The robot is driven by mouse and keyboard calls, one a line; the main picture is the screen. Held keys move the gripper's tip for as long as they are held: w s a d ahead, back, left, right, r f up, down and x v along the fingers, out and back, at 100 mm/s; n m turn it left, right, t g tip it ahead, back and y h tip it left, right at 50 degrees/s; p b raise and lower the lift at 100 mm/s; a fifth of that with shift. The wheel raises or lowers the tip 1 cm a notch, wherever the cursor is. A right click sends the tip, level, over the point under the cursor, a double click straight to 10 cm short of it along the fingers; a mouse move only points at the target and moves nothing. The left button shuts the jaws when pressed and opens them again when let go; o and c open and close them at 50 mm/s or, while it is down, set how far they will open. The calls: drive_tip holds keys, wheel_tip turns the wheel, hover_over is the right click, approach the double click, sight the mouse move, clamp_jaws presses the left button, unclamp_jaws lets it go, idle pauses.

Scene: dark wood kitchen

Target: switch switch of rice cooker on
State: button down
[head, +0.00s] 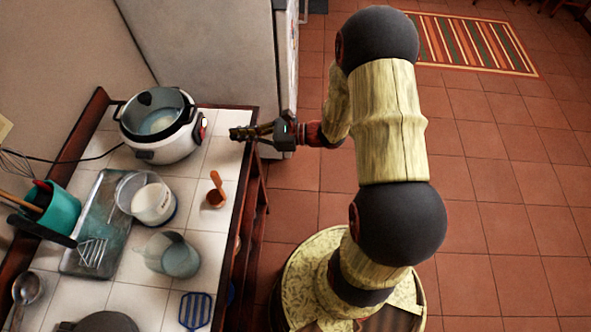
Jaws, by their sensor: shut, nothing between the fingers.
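The rice cooker (165,148) is white with a dark rim and stands at the back of the tiled counter, its top open. A red and white switch panel (202,126) is on its right side, facing my gripper. The exact position of the switch is too small to tell. My gripper (233,133) is shut and empty, a short gap to the right of the switch panel, near the counter's right edge. It appears apart from the cooker.
An orange measuring scoop (216,190), a container of white powder (152,201) and a clear jug (173,255) stand nearer on the counter (110,290). A tray (104,215) and a teal utensil holder (58,212) are at left. The fridge (215,50) rises behind.

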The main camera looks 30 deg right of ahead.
drive_tip(key=p+v, duration=0.2)
drive_tip(key=v, duration=0.5)
drive_tip(key=s+a+f+n+g+h, duration=0.1)
drive_tip(key=s+a+f+n+g, duration=0.25)
drive_tip(key=s+n+g, duration=0.55)
drive_tip(key=s+d+r+n+g+h+p, duration=0.1)
drive_tip(key=s+d+r+n+g+h, duration=0.1)
drive_tip(key=s+r+n+h, duration=0.5)
drive_tip(key=shift+s+d+r+n, duration=0.35)
drive_tip(key=shift+s+d, duration=0.2)
drive_tip(key=shift+s, duration=0.5)
